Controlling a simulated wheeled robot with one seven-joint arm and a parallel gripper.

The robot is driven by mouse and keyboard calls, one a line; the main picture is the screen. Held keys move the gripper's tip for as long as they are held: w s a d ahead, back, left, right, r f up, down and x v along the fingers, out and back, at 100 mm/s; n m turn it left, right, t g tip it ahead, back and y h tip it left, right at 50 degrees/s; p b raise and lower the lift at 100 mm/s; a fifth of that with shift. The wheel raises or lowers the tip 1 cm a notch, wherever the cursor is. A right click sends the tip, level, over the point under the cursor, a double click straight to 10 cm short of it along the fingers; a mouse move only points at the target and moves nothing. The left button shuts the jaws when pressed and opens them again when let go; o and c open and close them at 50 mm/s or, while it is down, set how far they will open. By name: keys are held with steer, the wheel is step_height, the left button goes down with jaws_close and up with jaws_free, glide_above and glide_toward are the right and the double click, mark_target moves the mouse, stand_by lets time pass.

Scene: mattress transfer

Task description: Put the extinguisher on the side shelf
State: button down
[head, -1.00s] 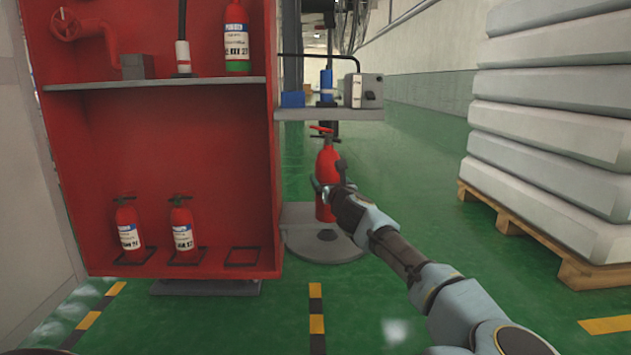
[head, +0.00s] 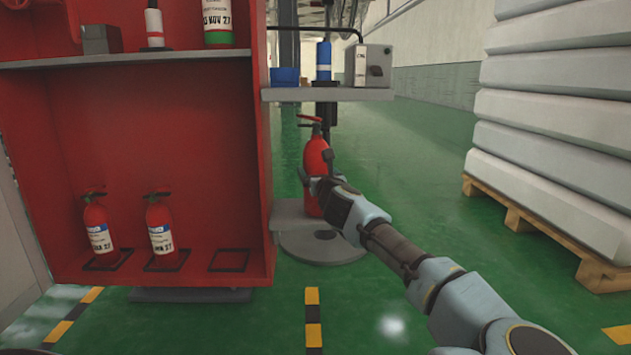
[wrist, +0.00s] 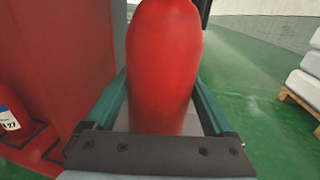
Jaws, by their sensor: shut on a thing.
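My gripper (head: 322,184) is shut around the body of a red extinguisher (head: 315,158). In the wrist view the extinguisher (wrist: 163,65) stands between the two fingers (wrist: 160,105), with its top cut off by the frame. In the head view it is nearly upright, leaning slightly, to the right of the red cabinet. The grey side shelf (head: 290,95) juts from the cabinet's right side above the extinguisher's head. A lower grey plate (head: 287,212) is beside and behind the extinguisher's base; I cannot tell whether they touch.
The side shelf bears a blue box (head: 285,77), a blue cylinder (head: 324,60) and a grey box (head: 368,67). Two extinguishers (head: 160,232) stand in the red cabinet (head: 215,130), left of an empty floor frame (head: 230,261). Stacked mattresses (head: 560,120) on a pallet (head: 530,225) stand right.

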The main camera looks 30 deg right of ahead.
steer(key=shift+f, duration=0.35)
jaws_free()
steer(key=shift+f, duration=0.1)
steer(key=b+v, duration=1.1)
steer(key=v, duration=0.1)
steer(key=shift+b, duration=0.35)
